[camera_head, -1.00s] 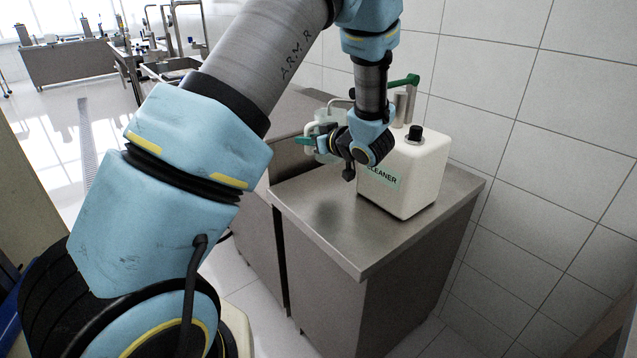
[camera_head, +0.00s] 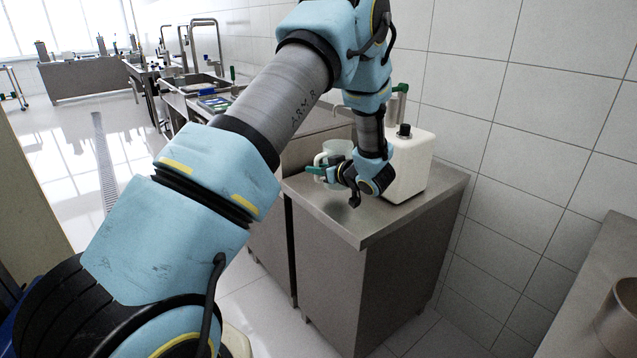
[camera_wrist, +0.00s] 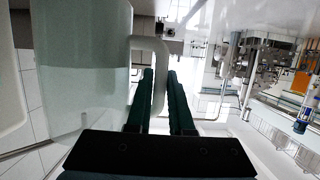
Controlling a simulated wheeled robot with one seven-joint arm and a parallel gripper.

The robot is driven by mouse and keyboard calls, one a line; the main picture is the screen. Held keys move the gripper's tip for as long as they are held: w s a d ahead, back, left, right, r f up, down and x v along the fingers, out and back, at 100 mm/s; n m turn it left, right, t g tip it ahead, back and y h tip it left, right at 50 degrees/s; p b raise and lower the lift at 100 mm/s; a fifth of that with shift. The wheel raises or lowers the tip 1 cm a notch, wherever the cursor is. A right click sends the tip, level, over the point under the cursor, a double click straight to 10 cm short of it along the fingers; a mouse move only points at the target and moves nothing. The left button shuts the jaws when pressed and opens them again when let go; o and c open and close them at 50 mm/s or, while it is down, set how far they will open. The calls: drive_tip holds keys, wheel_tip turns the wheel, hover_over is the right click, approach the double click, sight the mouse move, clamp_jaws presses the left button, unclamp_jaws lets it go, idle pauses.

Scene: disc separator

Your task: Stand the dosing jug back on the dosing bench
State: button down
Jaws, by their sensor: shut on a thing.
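The jug (camera_head: 338,149) is a pale, translucent vessel, partly hidden behind my wrist. In the wrist view the jug (camera_wrist: 85,75) fills the left side and looks upright, with a greenish tint in its lower part. My gripper (camera_head: 313,170) has green fingers shut on the jug's handle. In the wrist view the fingers (camera_wrist: 160,85) close around the pale handle (camera_wrist: 150,48). The jug is held over or near the left back part of a steel bench (camera_head: 375,222). Its base and any gap to the top are hidden. No label shows whether this is the dosing bench.
A white cleaner canister (camera_head: 412,165) with a black cap stands at the bench's back right, close to my wrist. A green-handled fitting (camera_head: 400,88) rises behind it. The bench's front top is clear. Another steel counter (camera_head: 590,290) with a round container (camera_head: 617,318) is at right.

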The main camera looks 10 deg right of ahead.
sight(318, 183)
drive_tip(key=shift+f+p, duration=0.5)
drive_tip(key=shift+f, duration=1.6)
drive_tip(key=shift+f, duration=0.1)
drive_tip(key=c, duration=0.8)
unclamp_jaws()
drive_tip(key=shift+f, duration=0.1)
